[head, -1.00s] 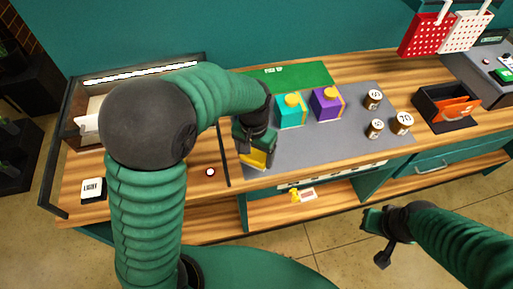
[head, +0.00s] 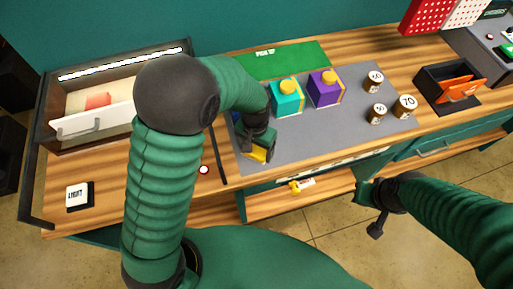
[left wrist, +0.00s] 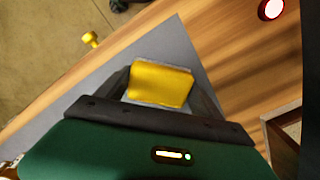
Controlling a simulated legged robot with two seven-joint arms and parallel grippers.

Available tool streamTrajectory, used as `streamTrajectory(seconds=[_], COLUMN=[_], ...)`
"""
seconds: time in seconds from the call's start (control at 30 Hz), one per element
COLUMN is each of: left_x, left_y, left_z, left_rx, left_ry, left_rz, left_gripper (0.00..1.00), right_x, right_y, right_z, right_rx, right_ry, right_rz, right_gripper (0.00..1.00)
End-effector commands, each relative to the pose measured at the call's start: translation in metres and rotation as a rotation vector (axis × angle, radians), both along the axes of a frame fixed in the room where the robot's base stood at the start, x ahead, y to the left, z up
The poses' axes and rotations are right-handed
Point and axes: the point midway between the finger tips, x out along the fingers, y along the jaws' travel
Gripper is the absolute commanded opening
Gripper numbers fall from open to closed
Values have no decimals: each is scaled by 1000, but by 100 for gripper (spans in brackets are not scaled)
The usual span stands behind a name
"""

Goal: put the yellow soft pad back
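The yellow soft pad (left wrist: 160,84) sits between the two fingers of my left gripper (left wrist: 165,92) in the left wrist view, and the gripper is shut on it. In the head view the pad (head: 257,154) shows as a small yellow patch under my left gripper (head: 258,148), over the front left part of the grey mat (head: 320,130). Whether the pad touches the mat cannot be told. My right gripper (head: 372,205) hangs in front of the table, away from the objects; its finger opening is unclear.
Teal (head: 286,98) and purple (head: 325,88) boxes and several labelled jars (head: 405,106) stand on the mat. A black bin (head: 450,85) is at right. A yellow knob (head: 295,187) sits below.

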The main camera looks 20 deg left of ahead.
Motion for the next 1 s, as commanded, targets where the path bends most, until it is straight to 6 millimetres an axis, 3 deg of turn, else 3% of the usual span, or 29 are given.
streamTrajectory(seconds=[0.03,0.17,0.63,0.77,1.0], left_x=[-1,0,1,2,2], left_y=[-2,-4,-1,-2,-3], left_z=[0,0,7,32,94], left_rx=[1,2,-1,-1,0], left_ry=[2,2,0,-5,-4], left_rz=[-2,-1,-2,-1,-3], left_gripper=[83,98,98,98,98], right_x=[0,0,0,0,0], right_y=[0,0,0,0,0], right_z=[0,0,0,0,1], right_rx=[0,0,0,0,0], right_ry=[0,0,0,0,0], right_rz=[0,0,-1,0,0], right_gripper=[0,0,0,0,0])
